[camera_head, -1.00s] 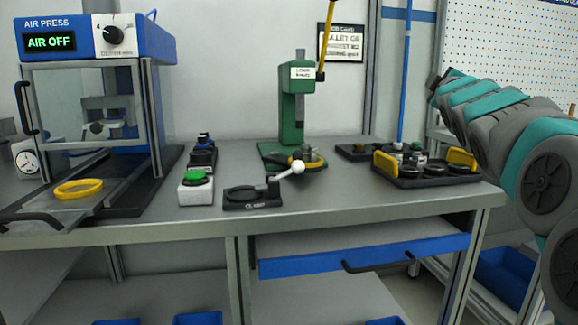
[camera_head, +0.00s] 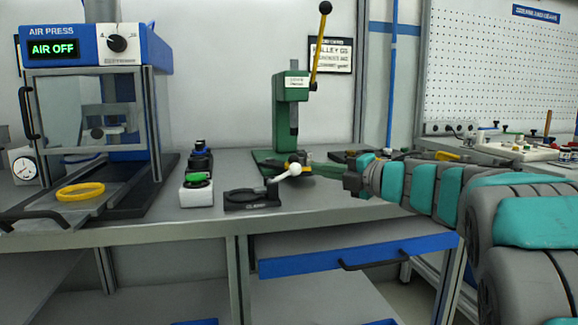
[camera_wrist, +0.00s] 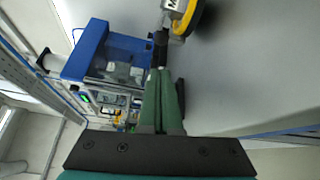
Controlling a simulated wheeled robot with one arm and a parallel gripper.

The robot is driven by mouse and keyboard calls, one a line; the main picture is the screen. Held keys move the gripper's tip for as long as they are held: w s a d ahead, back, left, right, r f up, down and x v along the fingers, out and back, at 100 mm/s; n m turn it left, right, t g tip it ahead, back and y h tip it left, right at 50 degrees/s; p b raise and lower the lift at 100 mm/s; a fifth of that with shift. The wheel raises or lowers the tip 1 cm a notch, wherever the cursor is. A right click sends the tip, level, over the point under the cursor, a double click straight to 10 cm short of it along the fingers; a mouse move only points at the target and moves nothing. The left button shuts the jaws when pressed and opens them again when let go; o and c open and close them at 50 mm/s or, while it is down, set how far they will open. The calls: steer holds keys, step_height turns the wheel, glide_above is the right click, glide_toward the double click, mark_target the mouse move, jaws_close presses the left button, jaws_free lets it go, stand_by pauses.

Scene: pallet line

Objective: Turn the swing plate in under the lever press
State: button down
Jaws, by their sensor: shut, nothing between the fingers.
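The green lever press (camera_head: 290,110) stands on the bench, its yellow lever (camera_head: 318,55) raised with a black knob on top. The swing plate with its yellow ring (camera_head: 296,164) is low at the front right of the press; my fingers partly hide it. Whether it sits right under the ram I cannot tell. My gripper (camera_head: 312,168) is shut and empty, reaching in from the right, its green fingertips beside the plate. In the wrist view the shut fingers (camera_wrist: 163,75) point up the picture, and the yellow ring (camera_wrist: 187,20) shows at the top; contact is unclear.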

steer(key=x, duration=1)
steer(key=shift+w+d+r, duration=0.1)
steer(key=shift+d, duration=0.05)
stand_by(0.5)
steer(key=shift+w+d+n+g+y+p, duration=0.1)
steer(key=shift+d+n+g+y+p, duration=0.1)
steer(key=shift+n+g+y+p, duration=0.4)
